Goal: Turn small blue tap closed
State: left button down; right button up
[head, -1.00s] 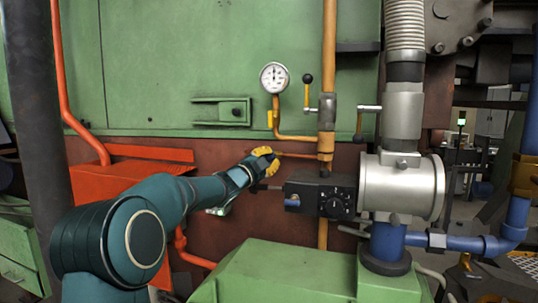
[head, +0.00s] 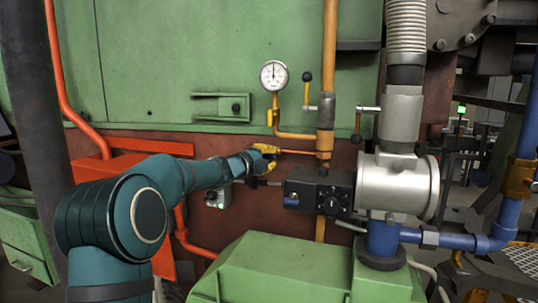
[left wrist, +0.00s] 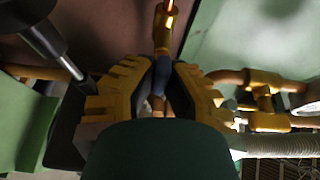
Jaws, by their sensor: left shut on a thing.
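My left gripper (head: 268,157) has yellow fingers and sits at the end of the teal arm, at the left end of a thin copper pipe (head: 298,152). In the left wrist view my left gripper (left wrist: 160,75) is shut on a small blue piece (left wrist: 158,82), which looks like the small blue tap's handle. The fingers lie on both sides of it and cover most of it. A copper pipe with a brass fitting (left wrist: 162,30) runs away beyond it. The tap cannot be made out in the head view. My right gripper is not in view.
A pressure gauge (head: 274,75) and a black-knobbed lever (head: 307,88) are above the gripper. A black valve block (head: 318,190) and a large grey cylinder (head: 398,185) stand close on the right. A green housing (head: 285,270) lies below.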

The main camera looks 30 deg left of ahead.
pick_arm(q)
jog(key=shift+r, duration=0.15)
jog(key=c, duration=1)
grip_release()
jog(key=s, duration=0.4)
jog(key=s+a, duration=0.1)
jog(key=s, duration=0.3)
jog(key=s+a, duration=0.1)
jog(key=s, duration=0.2)
jog(key=shift+s, duration=0.4)
